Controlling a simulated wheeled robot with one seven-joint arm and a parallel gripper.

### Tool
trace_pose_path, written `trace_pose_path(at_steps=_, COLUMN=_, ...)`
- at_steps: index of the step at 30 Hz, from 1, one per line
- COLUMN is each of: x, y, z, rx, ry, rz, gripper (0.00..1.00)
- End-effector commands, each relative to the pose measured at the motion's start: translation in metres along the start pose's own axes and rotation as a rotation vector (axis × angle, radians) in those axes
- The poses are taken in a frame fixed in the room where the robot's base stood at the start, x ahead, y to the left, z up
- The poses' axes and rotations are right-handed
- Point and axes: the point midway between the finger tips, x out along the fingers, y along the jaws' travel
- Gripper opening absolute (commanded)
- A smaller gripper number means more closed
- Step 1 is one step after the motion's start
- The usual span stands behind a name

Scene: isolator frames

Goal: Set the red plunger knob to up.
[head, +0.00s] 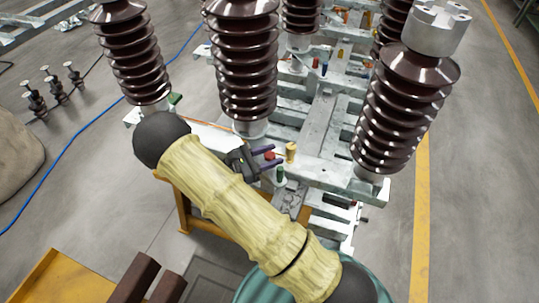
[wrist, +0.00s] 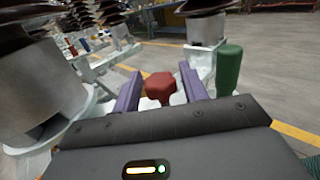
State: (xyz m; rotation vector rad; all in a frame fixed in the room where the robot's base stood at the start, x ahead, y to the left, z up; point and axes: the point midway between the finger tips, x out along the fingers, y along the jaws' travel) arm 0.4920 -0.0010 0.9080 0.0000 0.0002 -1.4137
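The red plunger knob (wrist: 160,87) shows in the wrist view, between the two purple fingers of my gripper (wrist: 159,92). Clear gaps show on both sides of the knob, so the fingers are open around it and do not appear to touch it. In the head view the red knob (head: 269,155) sits on the grey metal frame (head: 330,172), beside the purple fingertips of my gripper (head: 272,158). How far the knob stands out of its base is hidden.
A green knob (wrist: 229,70) stands close to the right finger. A yellow knob (head: 291,151) stands just right of the red one. Tall brown ribbed insulators (head: 243,65) and (head: 405,105) rise on both sides. Open grey floor lies around the frame.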

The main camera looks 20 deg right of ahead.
Motion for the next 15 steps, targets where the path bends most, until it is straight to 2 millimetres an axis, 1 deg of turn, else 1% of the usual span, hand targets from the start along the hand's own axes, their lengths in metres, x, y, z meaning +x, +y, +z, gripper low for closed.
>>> trace_pose_path(at_steps=1, x=0.0, y=0.0, z=0.0, rx=0.0, ry=0.0, rz=0.0, gripper=0.33)
trace_pose_path(at_steps=6, x=0.0, y=0.0, z=0.0, rx=0.0, ry=0.0, rz=0.0, gripper=0.0)
trace_pose_path(at_steps=11, x=-0.001, y=0.0, z=0.003, rx=0.0, ry=0.0, rz=0.0, gripper=0.0)
trace_pose_path(at_steps=15, x=-0.001, y=0.0, z=0.015, rx=0.0, ry=0.0, rz=0.001, gripper=0.0)
